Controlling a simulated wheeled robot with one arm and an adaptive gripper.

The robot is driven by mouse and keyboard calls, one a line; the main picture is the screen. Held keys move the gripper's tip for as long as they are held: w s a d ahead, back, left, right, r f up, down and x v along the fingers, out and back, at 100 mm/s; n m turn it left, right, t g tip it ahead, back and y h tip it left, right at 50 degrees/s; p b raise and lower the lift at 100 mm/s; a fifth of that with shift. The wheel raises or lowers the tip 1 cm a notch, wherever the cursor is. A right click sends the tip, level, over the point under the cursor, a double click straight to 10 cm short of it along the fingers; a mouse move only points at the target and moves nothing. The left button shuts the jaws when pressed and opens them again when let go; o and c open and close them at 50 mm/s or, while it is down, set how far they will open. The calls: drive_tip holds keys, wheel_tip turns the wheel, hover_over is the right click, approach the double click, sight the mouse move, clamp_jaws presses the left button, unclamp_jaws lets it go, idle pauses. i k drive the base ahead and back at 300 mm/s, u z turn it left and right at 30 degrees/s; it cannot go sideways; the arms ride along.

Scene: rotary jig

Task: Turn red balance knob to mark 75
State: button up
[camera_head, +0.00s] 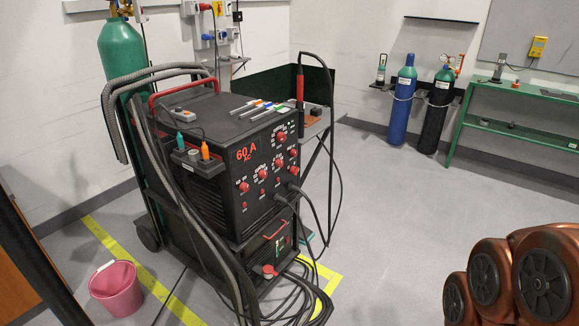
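A black welding machine (240,165) stands upright on a cart left of centre, its front panel turned to the right. Several red knobs sit on that panel, among them an upper knob (282,137), a middle knob (279,163) and a left knob (244,187). The labels and scale marks are too small to read, so I cannot tell which is the balance knob or where it points. My gripper is not in view; copper-coloured rounded parts at the lower right look like my arm.
Cables and hoses hang beside the machine and lie coiled on the floor (300,295) before it. A torch (300,85) stands behind it. A pink bucket (116,288) is at lower left. Blue (402,100) and black (438,110) cylinders stand at the back wall. Floor right of the machine is clear.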

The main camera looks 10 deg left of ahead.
sight(262, 174)
drive_tip(key=u, duration=0.05)
drive_tip(key=i, duration=0.6)
drive_tip(key=u, duration=0.9)
drive_tip(key=i, duration=0.6)
drive_tip(key=u, duration=0.65)
